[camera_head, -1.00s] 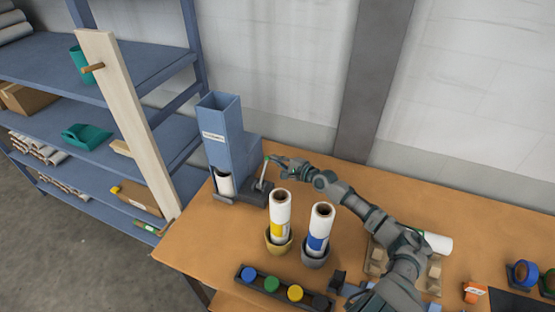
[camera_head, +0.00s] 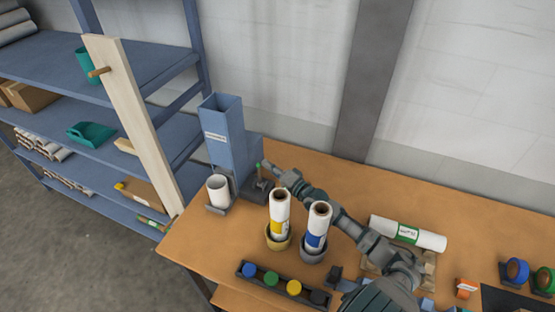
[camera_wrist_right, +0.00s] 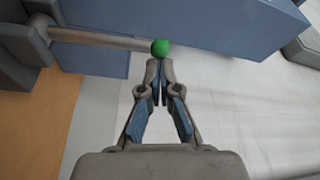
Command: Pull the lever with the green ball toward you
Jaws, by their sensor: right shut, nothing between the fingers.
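The blue dispenser (camera_head: 224,138) stands at the back left of the table. Its lever with the green ball (camera_head: 258,165) rises from a dark base (camera_head: 258,190) on its right side. In the right wrist view the green ball (camera_wrist_right: 160,48) sits at the end of a grey shaft (camera_wrist_right: 105,39). My right gripper (camera_head: 266,166) is shut and empty. Its fingertips (camera_wrist_right: 160,66) are right at the ball, seemingly touching it; contact is hard to tell. A white cup (camera_head: 218,191) stands on the dispenser's front tray. My left gripper is not in view.
Two upright white rolls, one with a yellow label (camera_head: 279,214) and one with a blue label (camera_head: 318,226), stand in holders in front of the lever. A rack of coloured knobs (camera_head: 273,284) lies nearer. A white roll (camera_head: 408,233) lies at right. Blue shelves (camera_head: 60,55) stand left.

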